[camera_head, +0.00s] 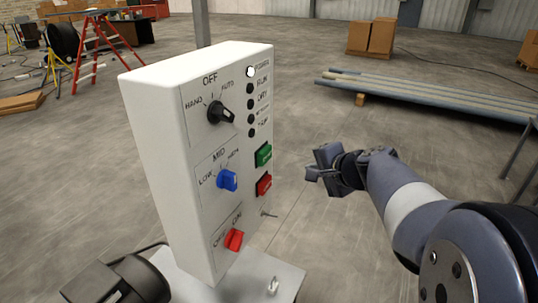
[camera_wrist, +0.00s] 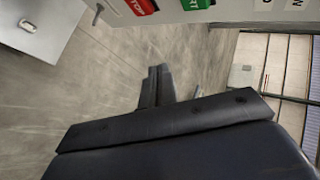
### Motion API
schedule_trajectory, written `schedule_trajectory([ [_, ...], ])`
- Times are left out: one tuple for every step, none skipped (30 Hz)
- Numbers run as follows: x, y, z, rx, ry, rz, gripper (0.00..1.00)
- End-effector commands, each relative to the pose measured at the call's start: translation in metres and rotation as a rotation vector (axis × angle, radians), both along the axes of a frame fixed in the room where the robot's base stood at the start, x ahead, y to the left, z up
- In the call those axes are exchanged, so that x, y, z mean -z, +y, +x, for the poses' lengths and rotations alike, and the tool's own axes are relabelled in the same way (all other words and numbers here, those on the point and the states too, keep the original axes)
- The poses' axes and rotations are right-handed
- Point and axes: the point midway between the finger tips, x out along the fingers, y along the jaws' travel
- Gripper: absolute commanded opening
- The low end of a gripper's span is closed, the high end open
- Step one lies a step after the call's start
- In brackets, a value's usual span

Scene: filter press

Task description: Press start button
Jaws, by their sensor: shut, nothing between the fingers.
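The white control box (camera_head: 155,160) stands at the centre left of the head view. Its green start button (camera_head: 263,154) is on the right part of its face, above the red stop button (camera_head: 264,185). In the wrist view, the green button (camera_wrist: 197,4) and the red button (camera_wrist: 142,6) show at the top edge, partly cut off. My gripper (camera_head: 312,174) is to the right of the buttons, apart from the box, with its fingers shut and empty. Its fingers also show in the wrist view (camera_wrist: 157,85), below the buttons in the picture.
The box carries a black knob (camera_head: 219,112), a blue knob (camera_head: 228,180) and a red switch (camera_head: 234,239). A key-like part (camera_head: 269,214) sticks out below the stop button. Long beams (camera_head: 420,95) lie behind on the floor. Open floor surrounds the box's right side.

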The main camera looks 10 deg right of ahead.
Motion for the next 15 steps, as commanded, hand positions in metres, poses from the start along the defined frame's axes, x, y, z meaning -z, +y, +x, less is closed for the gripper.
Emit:
schedule_trajectory([
  [0.0,0.0,0.0,0.0,0.0,0.0,0.0],
  [0.0,0.0,0.0,0.0,0.0,0.0,0.0],
  [0.0,0.001,0.001,-0.001,0.0,0.0,0.0],
  [0.0,0.002,0.001,-0.001,0.0,0.0,0.0],
  [-0.001,0.003,0.002,-0.002,0.001,0.001,0.0],
  [-0.001,0.005,0.004,-0.001,0.0,0.0,0.0],
  [-0.001,0.008,0.006,-0.002,0.001,0.001,0.0],
  [-0.002,0.011,0.007,-0.003,0.001,0.001,0.0],
  [-0.002,0.014,0.01,-0.004,0.001,0.001,0.0],
  [-0.002,0.018,0.012,-0.004,0.002,0.001,0.0],
  [-0.002,0.021,0.014,-0.005,0.002,0.0,0.0],
  [-0.002,0.026,0.018,-0.004,0.002,-0.001,0.0],
  [-0.003,0.03,0.021,-0.006,0.003,0.0,0.0],
  [-0.003,0.033,0.023,-0.005,0.002,0.0,0.0],
  [-0.003,0.038,0.027,-0.005,0.003,0.001,0.0],
])
